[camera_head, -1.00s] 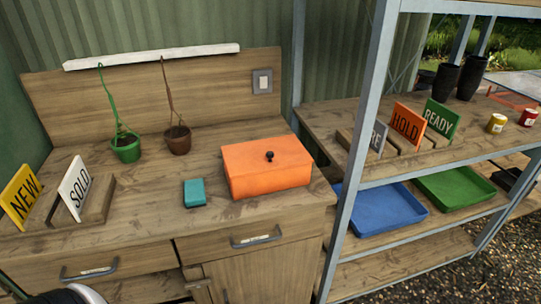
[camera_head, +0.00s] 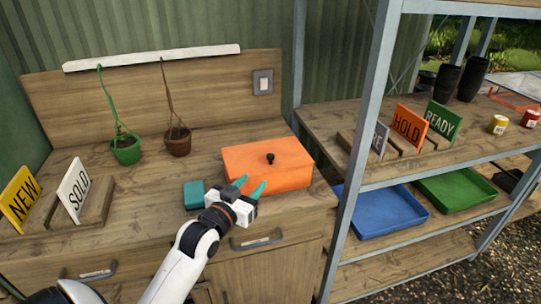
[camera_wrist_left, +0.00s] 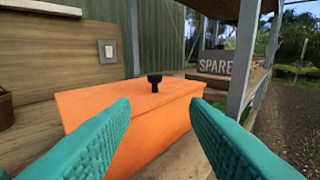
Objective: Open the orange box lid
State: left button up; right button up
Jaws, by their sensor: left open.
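The orange box (camera_head: 285,180) stands on the wooden bench with its lid (camera_head: 250,158) closed. A black knob (camera_head: 270,158) sticks up from the middle of the lid. My left gripper (camera_head: 251,184) is open and empty, with its teal fingers in front of the box's front face, below and short of the knob. In the left wrist view the orange box (camera_wrist_left: 150,145) and the knob (camera_wrist_left: 154,82) show between the two spread fingers, with the knob beyond the fingertips. My right gripper is not in view.
NEW (camera_head: 20,199) and SOLD (camera_head: 75,189) signs stand at the left. A metal shelf post (camera_head: 360,130) rises right of the box.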

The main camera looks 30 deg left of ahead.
aim_at(269, 158)
pick_arm(q)
jog(key=shift+t, duration=0.3)
jog(key=w, duration=0.4)
jog(key=w+a+p, duration=0.1)
jog(key=w, duration=0.3)
jog(key=w+a+r, duration=0.1)
jog(key=w, duration=0.3)
jog(key=shift+w, duration=0.15)
grip_shut()
